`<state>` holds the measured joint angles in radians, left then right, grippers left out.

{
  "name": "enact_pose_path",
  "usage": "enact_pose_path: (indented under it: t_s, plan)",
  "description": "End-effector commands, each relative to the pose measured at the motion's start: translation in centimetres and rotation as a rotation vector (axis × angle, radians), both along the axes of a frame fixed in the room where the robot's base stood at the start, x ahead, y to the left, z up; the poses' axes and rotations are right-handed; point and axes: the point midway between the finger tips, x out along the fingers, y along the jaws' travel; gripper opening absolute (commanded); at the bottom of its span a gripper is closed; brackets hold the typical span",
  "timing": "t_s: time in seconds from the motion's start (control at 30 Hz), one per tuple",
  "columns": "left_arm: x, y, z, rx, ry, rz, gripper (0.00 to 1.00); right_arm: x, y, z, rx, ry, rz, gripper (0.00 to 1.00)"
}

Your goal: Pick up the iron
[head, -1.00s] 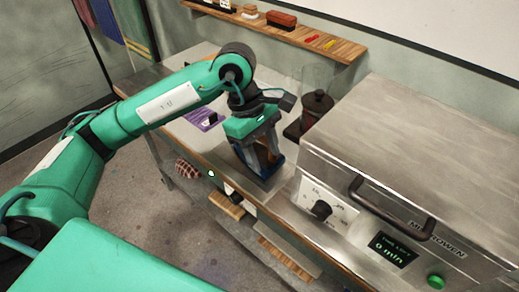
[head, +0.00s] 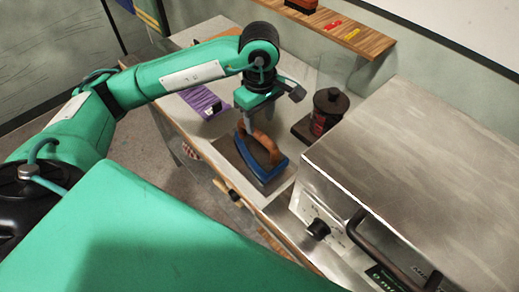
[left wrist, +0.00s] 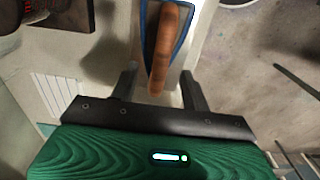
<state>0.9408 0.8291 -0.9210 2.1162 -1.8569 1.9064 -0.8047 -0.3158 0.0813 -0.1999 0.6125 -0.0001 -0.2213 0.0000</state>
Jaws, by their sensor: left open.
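The iron (head: 274,172) has a blue body and a brown wooden handle (head: 267,148). It sits on a dark rectangular patch (head: 233,163) on the bench near its front edge. My left gripper (head: 248,122) is open, pointing down at the handle's far end in the head view. In the left wrist view, the fingers of my left gripper (left wrist: 158,74) lie on either side of the near end of the handle (left wrist: 165,50). Whether they touch it I cannot tell. My right gripper is not in view.
A large metal microwave (head: 415,170) stands right of the iron. A dark-lidded jar (head: 328,108) stands behind, to the right. A purple item (head: 203,101) lies to the left. A wooden shelf (head: 345,33) runs along the wall.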

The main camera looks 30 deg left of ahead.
Motion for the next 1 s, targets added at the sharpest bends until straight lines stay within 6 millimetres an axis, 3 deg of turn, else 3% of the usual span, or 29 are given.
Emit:
enact_pose_path:
  t_s: [0.13, 0.4, 0.73, 1.0]
  plan:
    - [-0.1, 0.0, -1.9, 0.0, 0.004, 0.0, 0.47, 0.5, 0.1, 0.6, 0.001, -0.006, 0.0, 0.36]
    - [-0.2, 0.0, -3.3, 0.0, 0.003, 0.001, 0.47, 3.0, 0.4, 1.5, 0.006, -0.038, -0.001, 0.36]
    - [-0.4, 0.1, -7.2, -0.001, 0.003, 0.0, 0.47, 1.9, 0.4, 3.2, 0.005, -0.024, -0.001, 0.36]
    - [-0.4, 0.1, -7.9, -0.001, 0.0, 0.0, 0.47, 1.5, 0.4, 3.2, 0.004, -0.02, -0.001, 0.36]
